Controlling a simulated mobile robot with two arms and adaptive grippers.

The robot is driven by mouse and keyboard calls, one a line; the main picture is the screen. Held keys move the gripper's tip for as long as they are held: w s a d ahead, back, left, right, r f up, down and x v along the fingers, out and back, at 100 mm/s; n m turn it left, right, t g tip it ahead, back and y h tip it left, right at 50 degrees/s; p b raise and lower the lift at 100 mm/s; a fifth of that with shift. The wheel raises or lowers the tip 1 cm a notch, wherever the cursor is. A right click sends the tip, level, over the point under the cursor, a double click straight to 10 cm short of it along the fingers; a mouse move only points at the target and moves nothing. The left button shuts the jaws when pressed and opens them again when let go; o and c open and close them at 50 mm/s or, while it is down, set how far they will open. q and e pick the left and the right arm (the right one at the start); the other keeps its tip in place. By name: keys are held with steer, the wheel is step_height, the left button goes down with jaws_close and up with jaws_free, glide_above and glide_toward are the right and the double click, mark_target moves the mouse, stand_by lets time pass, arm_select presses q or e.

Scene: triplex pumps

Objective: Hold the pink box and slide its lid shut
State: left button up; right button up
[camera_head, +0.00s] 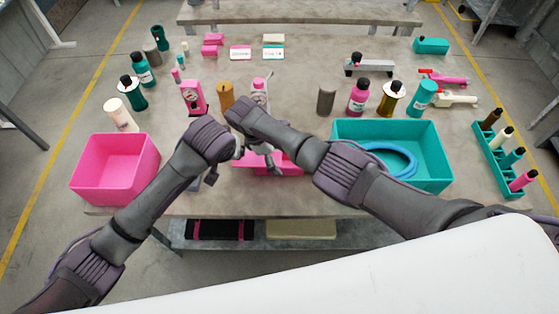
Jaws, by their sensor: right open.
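A low pink box (290,168) lies near the front edge of the table, in the middle. My grippers and arms cover part of it, so I cannot tell how far its lid is open. My right gripper (268,163) is open and points down at the box, its fingers over or beside it. I cannot tell whether they touch it. My left arm comes in from the left and ends at the box's left side. The left gripper (238,152) is mostly hidden behind the wrists, and its jaws cannot be made out.
A large open pink bin (115,185) stands at the left. A teal bin (440,178) with a blue hose ring (385,160) stands right. A teal rack (497,165) of bottles is at the right edge. Bottles and a pink pump (194,98) stand behind the box.

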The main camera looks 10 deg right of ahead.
steer(key=shift+x, duration=1.3)
